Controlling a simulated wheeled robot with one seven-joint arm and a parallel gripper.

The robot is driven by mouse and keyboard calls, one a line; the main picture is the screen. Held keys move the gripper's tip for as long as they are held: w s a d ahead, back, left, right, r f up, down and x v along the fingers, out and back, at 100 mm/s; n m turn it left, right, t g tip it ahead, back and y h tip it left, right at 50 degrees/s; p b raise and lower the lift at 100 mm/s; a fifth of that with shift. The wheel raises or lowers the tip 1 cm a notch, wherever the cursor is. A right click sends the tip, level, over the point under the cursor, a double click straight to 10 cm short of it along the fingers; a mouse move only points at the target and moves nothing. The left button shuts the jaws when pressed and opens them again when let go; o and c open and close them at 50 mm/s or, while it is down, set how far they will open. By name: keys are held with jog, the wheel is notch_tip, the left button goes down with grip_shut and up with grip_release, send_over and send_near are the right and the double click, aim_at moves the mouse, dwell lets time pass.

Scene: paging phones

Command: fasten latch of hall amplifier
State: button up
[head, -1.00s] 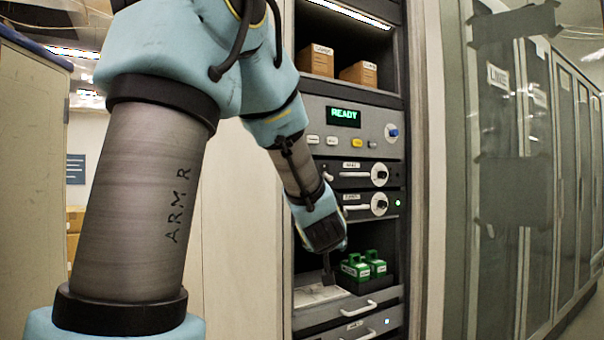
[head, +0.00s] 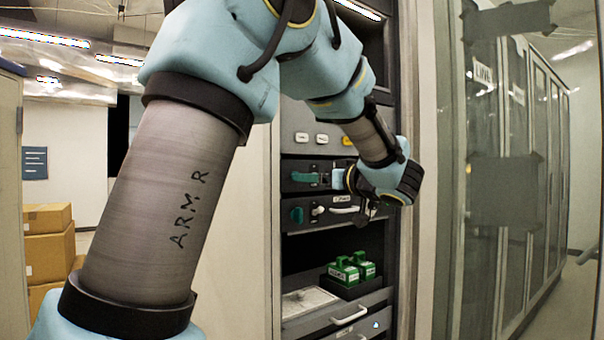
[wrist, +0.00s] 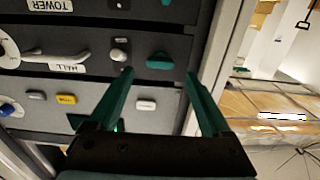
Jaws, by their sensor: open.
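The hall amplifier (wrist: 92,62) is the drawer front labelled HALL in the wrist view, where labels appear upside down. In the head view it is the upper of two dark drawers. Its teal latch (wrist: 158,60) lies sideways and also shows in the head view (head: 305,177). A small pale knob (wrist: 118,55) sits beside the latch. My gripper (wrist: 159,75) is open and empty, its green fingers on either side of the latch in the picture. Whether they touch the panel cannot be told. In the head view my wrist covers the drawer's right part.
The tower amplifier (wrist: 88,13) is below the hall one; its teal latch (head: 297,215) stands more upright. A button panel (wrist: 105,103) is above. Green handled units (head: 343,271) sit in a dark tray lower down. A glass-door cabinet (head: 500,200) stands right.

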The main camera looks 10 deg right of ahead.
jog(key=p+x, duration=0.1)
jog(key=x, duration=0.4)
jog(key=shift+w+a, duration=0.1)
grip_shut()
dwell(0.6)
